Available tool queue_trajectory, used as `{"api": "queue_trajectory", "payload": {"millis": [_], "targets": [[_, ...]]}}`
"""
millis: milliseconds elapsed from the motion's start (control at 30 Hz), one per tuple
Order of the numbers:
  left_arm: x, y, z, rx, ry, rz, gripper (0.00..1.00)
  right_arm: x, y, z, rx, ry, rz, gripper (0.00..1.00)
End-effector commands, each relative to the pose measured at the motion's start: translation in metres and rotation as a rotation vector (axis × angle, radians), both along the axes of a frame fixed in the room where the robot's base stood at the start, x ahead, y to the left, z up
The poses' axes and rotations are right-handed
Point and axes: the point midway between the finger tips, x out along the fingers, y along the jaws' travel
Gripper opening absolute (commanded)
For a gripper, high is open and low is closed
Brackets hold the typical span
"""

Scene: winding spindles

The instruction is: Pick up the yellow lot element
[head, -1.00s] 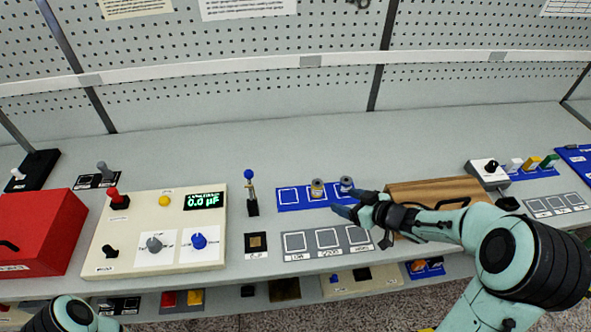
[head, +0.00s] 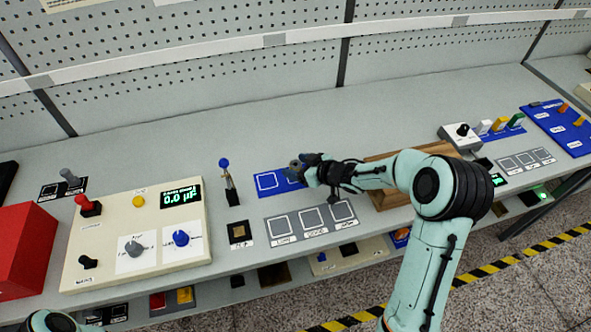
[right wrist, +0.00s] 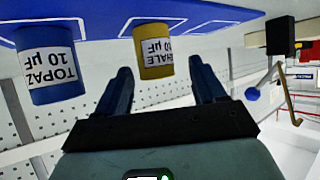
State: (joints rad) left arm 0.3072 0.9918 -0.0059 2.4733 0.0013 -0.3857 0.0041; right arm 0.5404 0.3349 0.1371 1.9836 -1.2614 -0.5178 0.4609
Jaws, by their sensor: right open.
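The yellow lot element is a short upright cylinder (right wrist: 153,52) with a white label reading 10 µF, standing on a blue mat (right wrist: 100,22) in the right wrist view, which shows it upside down. My right gripper (right wrist: 163,80) is open, with its fingers on either side of the line to the yellow cylinder, which sits between and just beyond the fingertips. In the head view my right gripper (head: 303,170) covers most of the cylinders. My left gripper is out of frame.
A blue-knobbed lever (head: 228,180) stands left of the mat. A cream meter panel (head: 110,240) and red box (head: 22,250) lie farther left. A wooden block (head: 385,200) lies under my right arm. Marked grey squares (head: 312,238) in front are empty.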

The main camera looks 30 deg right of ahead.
Motion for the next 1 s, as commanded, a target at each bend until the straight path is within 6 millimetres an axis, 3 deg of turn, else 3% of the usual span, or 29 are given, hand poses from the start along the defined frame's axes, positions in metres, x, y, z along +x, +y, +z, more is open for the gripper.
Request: {"api": "queue_trajectory", "payload": {"millis": [200,467,667,1000], "targets": [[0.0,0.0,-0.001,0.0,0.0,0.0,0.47,0.025,0.007,-0.014,0.002,0.001,0.002,0.69],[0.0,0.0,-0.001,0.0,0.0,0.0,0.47,0.028,0.008,-0.015,0.001,-0.001,0.001,0.69],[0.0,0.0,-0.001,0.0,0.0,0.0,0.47,0.027,0.008,-0.015,0.001,-0.001,0.001,0.13],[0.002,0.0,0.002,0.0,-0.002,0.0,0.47,0.028,0.008,-0.008,0.001,-0.003,0.0,0.13]]}}
